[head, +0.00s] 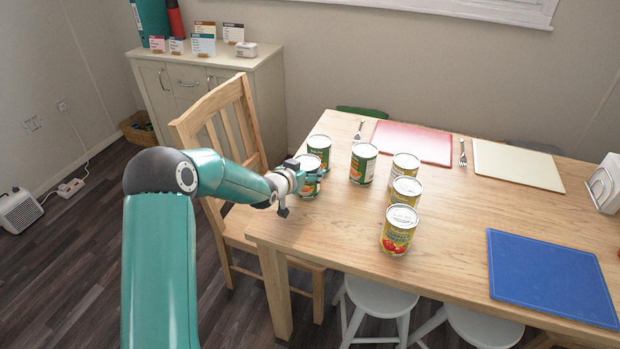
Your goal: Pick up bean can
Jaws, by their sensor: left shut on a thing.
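Three green-labelled cans with orange on them stand at the left end of the wooden table (450,240). Their print is too small to read; I take them for the bean cans. My left gripper (308,181) is shut on the nearest-left green can (309,163), which is upright and partly hidden by the fingers. A second green can (319,147) stands just behind it, and a third green can (363,165) stands to the right. Whether the held can touches the table I cannot tell. My right gripper is not in view.
Three yellow cans stand in a row to the right; the front yellow can (398,232) shows red tomatoes. A wooden chair (225,125) stands by the table's left end.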

